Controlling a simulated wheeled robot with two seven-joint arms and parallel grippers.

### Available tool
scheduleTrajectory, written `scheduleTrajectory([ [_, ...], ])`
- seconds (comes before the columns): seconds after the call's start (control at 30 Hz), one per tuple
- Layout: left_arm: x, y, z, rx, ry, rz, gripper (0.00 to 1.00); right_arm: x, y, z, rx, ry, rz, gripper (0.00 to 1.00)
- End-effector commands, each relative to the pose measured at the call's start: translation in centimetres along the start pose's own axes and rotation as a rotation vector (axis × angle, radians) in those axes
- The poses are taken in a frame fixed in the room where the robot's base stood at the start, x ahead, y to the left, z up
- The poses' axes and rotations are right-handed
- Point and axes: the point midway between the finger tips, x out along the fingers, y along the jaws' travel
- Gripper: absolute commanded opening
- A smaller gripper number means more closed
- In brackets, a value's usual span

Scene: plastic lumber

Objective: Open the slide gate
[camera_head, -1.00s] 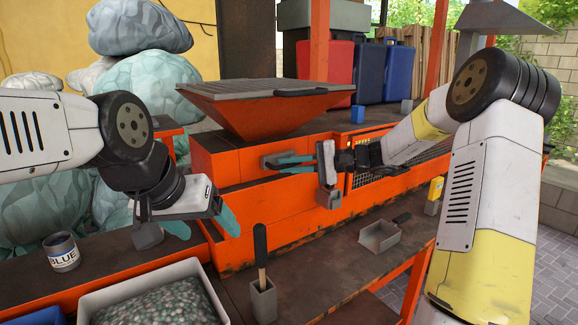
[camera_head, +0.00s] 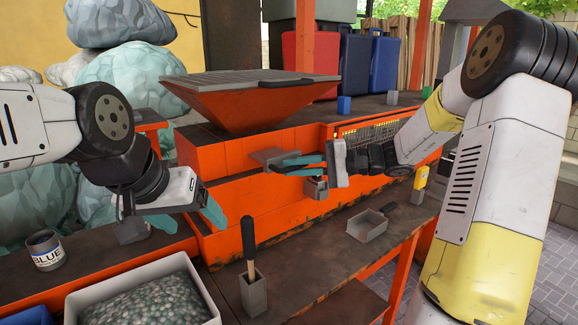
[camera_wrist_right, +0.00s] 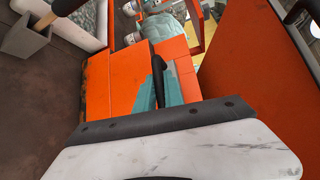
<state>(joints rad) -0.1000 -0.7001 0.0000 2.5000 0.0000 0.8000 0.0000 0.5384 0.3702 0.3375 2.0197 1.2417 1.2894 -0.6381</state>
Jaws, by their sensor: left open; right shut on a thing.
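The slide gate (camera_head: 268,157) is a grey plate sticking out of the front of the orange machine, below the hopper. My right gripper (camera_head: 300,163) is in front of the machine with its teal fingers at the plate's outer end. In the right wrist view the teal fingers (camera_wrist_right: 160,88) are shut on a black handle (camera_wrist_right: 158,72). How far the plate reaches inside the machine is hidden. My left gripper (camera_head: 205,207) is open and empty, left of the gate and above the lower ledge.
The orange hopper (camera_head: 250,108) with its grey grate stands above the gate. A bin of green flakes (camera_head: 75,308) and a holder (camera_head: 253,292) with a black-handled tool stand at the front. A grey scoop (camera_head: 366,226) lies on the bench.

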Motion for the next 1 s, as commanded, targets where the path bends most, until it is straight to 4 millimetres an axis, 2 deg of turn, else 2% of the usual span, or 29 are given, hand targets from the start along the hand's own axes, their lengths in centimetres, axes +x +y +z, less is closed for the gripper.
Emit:
scheduleTrajectory([
  [0.03, 0.0, 0.0, 0.0, 0.0, 0.0, 0.0, 0.77, 0.0, 0.1, -0.1, 0.001, 0.002, 0.001, 0.0],
  [0.07, 0.0, 0.0, 0.0, 0.0, 0.0, 0.0, 0.77, 0.0, 0.1, -0.1, 0.001, 0.002, 0.001, 0.14],
  [0.17, 0.0, 0.0, 0.0, 0.0, 0.0, 0.0, 0.77, 0.0, 0.1, -0.1, 0.001, 0.002, 0.001, 0.34],
  [0.47, 0.0, 0.0, 0.0, 0.0, 0.0, 0.0, 0.77, 0.0, 0.0, -0.1, 0.0, 0.001, 0.001, 0.34],
  [0.57, 0.0, 0.0, 0.0, 0.0, 0.0, 0.0, 0.77, -0.6, 0.0, -0.1, 0.0, 0.002, 0.0, 0.34],
  [0.9, 0.0, 0.0, 0.0, 0.0, 0.0, 0.0, 0.77, -6.1, 0.1, -0.1, 0.0, 0.004, 0.001, 0.34],
  [1.0, 0.0, 0.0, 0.0, 0.0, 0.0, 0.0, 0.77, -7.2, 0.1, -0.1, 0.001, 0.004, 0.001, 0.34],
])
